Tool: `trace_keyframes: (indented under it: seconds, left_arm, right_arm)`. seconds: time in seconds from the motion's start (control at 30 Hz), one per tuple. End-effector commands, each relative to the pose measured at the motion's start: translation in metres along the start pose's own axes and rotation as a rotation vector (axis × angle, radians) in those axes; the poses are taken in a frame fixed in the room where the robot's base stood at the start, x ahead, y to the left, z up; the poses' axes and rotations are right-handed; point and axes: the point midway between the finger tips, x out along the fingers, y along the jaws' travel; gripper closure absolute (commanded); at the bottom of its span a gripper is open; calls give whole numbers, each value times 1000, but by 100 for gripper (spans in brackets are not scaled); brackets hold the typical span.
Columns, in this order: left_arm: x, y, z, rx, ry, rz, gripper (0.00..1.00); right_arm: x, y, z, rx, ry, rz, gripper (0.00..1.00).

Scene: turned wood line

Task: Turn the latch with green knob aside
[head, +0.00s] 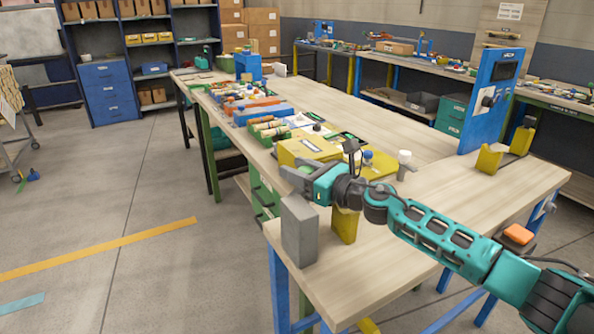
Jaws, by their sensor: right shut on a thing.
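My right arm reaches in from the right over the near end of the wooden workbench. My right gripper (298,178) is low over the bench, beside the yellow box, pointing left. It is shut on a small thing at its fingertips. A bit of green (305,169) shows there, which looks like the green knob of the latch. The fingers hide most of it, and I cannot tell how far the latch is turned. My left gripper is not in view.
A grey block (299,230) stands at the bench's near edge, just below the gripper. A yellow bracket (344,226) stands under my wrist. The yellow box (309,148) and a white knob (404,156) are behind. A blue upright panel (490,102) stands right. Bench wood at front right is bare.

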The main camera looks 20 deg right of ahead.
Motion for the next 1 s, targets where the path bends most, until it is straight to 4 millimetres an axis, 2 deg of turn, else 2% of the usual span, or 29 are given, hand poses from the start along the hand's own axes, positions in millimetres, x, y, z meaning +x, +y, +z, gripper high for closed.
trace_keyframes:
  seconds: [0.43,0.47,0.5,0.8,1.0]
  left_arm:
    - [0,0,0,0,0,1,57]
    - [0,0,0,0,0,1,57]
    - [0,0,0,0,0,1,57]
    - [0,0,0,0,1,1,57]
    - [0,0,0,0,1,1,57]
  right_arm:
    - [0,0,-1,0,1,0,100]
    - [0,0,-1,0,1,0,55]
    - [0,0,0,0,1,0,52]
    - [-3,-1,-1,0,1,-1,52]
    - [-27,-1,-2,-1,3,-1,52]
